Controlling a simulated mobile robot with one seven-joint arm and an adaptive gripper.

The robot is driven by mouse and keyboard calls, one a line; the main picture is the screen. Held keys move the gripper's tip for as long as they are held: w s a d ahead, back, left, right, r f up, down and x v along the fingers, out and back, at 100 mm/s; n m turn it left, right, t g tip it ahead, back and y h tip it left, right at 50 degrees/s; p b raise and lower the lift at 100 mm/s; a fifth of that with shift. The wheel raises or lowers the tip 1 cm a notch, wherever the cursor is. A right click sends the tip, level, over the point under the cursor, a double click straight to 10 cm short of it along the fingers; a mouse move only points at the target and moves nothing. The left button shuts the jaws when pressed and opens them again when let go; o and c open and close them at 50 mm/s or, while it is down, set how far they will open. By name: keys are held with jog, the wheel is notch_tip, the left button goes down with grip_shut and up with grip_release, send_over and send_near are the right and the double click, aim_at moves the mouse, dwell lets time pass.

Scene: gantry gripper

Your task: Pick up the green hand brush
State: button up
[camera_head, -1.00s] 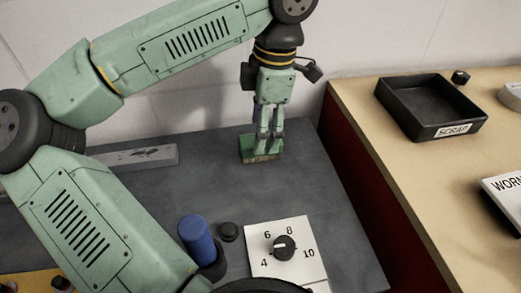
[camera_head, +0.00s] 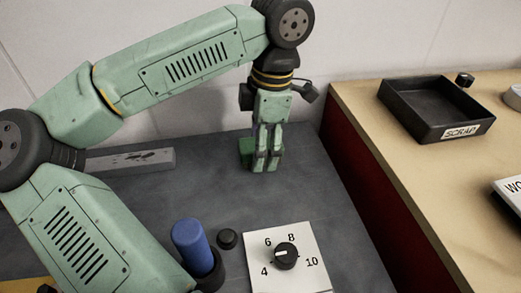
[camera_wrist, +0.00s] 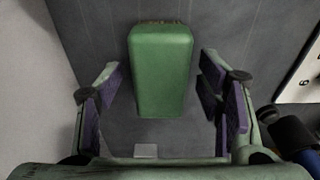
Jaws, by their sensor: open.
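The green hand brush (camera_wrist: 160,68) shows in the wrist view as a green block, between and slightly beyond my open fingers. In the head view the green brush (camera_head: 246,148) is on the dark grey worktop, mostly hidden behind my gripper (camera_head: 266,160). I cannot tell whether the fingertips touch the worktop.
A grey bar (camera_head: 130,160) lies at the back left. A blue cylinder (camera_head: 190,243) in a dark holder, a black knob (camera_head: 227,238) and a white dial plate (camera_head: 306,272) are in front. A black SCRAP tray (camera_head: 428,110) stands on the tan bench at right.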

jog(key=shift+c, duration=0.3)
jog(key=c, duration=1.2)
